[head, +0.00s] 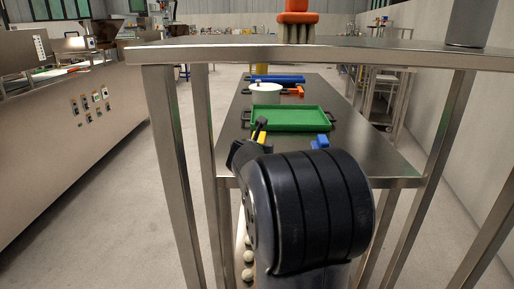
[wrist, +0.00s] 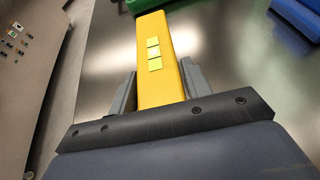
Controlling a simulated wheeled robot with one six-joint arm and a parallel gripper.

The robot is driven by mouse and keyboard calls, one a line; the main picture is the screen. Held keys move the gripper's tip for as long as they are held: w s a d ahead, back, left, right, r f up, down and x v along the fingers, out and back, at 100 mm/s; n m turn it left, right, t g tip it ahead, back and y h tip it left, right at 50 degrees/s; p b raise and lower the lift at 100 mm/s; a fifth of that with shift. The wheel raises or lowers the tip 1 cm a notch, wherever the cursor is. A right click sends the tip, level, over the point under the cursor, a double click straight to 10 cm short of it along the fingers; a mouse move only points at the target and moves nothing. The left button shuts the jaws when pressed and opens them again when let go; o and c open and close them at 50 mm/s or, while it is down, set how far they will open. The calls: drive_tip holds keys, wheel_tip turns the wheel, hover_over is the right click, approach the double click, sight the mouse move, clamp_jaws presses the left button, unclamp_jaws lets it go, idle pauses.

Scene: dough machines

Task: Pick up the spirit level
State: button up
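The yellow spirit level (wrist: 160,82) lies lengthwise between the two grey fingers of my gripper (wrist: 158,88) in the wrist view, with lighter yellow squares on its upper face. Its near end is hidden behind the dark gripper body. A finger stands close along each side; I cannot tell whether they press on it. In the head view a small bit of yellow (head: 262,137) shows beside my gripper (head: 258,135), low over the near left part of the steel table (head: 375,150). My arm hides most of it there.
A green tray (head: 290,118) lies just beyond, with a white pot (head: 265,93) and a blue object (head: 277,79) farther back. A small blue object (head: 321,141) lies to the right. A steel shelf (head: 365,55) with a red brush (head: 297,20) spans above the table.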

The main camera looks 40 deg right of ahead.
drive_tip(key=c, duration=0.7)
